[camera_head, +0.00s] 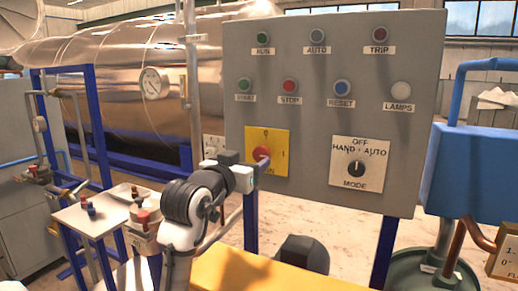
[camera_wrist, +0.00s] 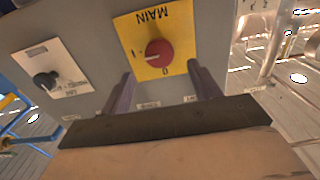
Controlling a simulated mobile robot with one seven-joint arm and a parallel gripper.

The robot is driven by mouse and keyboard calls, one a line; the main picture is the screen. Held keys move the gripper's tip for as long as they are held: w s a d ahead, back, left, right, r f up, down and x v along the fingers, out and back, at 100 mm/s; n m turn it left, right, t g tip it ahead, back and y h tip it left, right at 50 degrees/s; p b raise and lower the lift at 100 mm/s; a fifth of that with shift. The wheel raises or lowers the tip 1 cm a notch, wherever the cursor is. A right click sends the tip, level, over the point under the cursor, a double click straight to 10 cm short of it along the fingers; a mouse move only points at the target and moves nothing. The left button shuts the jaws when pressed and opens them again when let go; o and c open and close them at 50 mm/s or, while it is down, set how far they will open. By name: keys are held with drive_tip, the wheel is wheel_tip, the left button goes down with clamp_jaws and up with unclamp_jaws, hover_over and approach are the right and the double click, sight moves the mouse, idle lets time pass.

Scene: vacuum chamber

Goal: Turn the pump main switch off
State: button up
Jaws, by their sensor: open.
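The pump main switch is a red round knob (camera_head: 261,153) on a yellow plate (camera_head: 281,139) at the lower left of the grey panel. The wrist view shows this knob (camera_wrist: 159,53) upside down, with the word MAIN on its plate (camera_wrist: 180,20). My gripper (camera_head: 262,165) is in front of the switch and hides part of the plate in the head view. In the wrist view my gripper (camera_wrist: 163,82) is open, its fingers apart on either side below the knob, with nothing between them.
The mode selector (camera_head: 356,169) is right of the switch, at HAND-AUTO-OFF. Buttons and lamps, including STOP (camera_head: 289,86), sit above. A small table (camera_head: 100,217) with parts stands left, and a blue box (camera_head: 475,170) stands right of the panel.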

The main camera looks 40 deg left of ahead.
sight(260, 154)
drive_tip(key=p+x, duration=0.1)
drive_tip(key=x, duration=0.5)
drive_tip(key=shift+p, duration=0.3)
drive_tip(key=shift+c, duration=0.4)
drive_tip(key=c, duration=0.9)
drive_tip(key=shift+o, duration=0.2)
